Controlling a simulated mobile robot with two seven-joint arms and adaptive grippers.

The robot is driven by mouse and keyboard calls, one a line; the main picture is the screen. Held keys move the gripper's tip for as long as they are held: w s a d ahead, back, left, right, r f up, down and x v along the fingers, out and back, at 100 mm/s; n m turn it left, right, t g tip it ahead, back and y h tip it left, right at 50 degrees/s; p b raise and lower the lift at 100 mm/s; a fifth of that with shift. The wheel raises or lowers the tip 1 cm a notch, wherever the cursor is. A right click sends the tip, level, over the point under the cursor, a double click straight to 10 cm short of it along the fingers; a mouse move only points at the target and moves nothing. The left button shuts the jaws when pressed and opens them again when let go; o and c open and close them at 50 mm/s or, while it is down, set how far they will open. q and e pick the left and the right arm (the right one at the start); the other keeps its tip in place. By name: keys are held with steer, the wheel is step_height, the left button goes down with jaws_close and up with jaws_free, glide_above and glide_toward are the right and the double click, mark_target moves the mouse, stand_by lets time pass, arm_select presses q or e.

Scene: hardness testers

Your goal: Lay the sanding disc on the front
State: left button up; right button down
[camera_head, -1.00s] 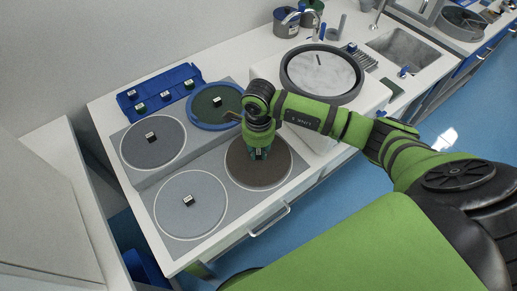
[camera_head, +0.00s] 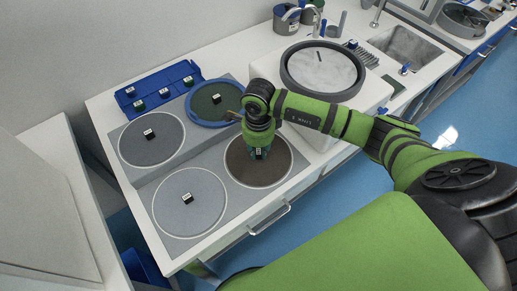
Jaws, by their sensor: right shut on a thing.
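The brown sanding disc (camera_head: 259,174) lies at the right front of the grey mat (camera_head: 228,215) on the white counter. My right gripper (camera_head: 258,153) points down over its middle and is shut on the disc's small dark labelled grip block, which the fingers partly hide. Whether the disc touches the mat or hovers slightly above it, I cannot tell. My left gripper is not in view.
A blue rack (camera_head: 137,110) with several small labelled blocks stands at the back left. A round grey-rimmed basin (camera_head: 293,77) on a white housing (camera_head: 312,135) is close on the right. A sink (camera_head: 400,49) lies beyond. A drawer handle (camera_head: 268,218) projects at the counter front.

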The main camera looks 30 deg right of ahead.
mark_target(258, 151)
steer(key=c, duration=1)
jaws_free()
steer(key=shift+c, duration=0.2)
step_height(258, 151, up, 12)
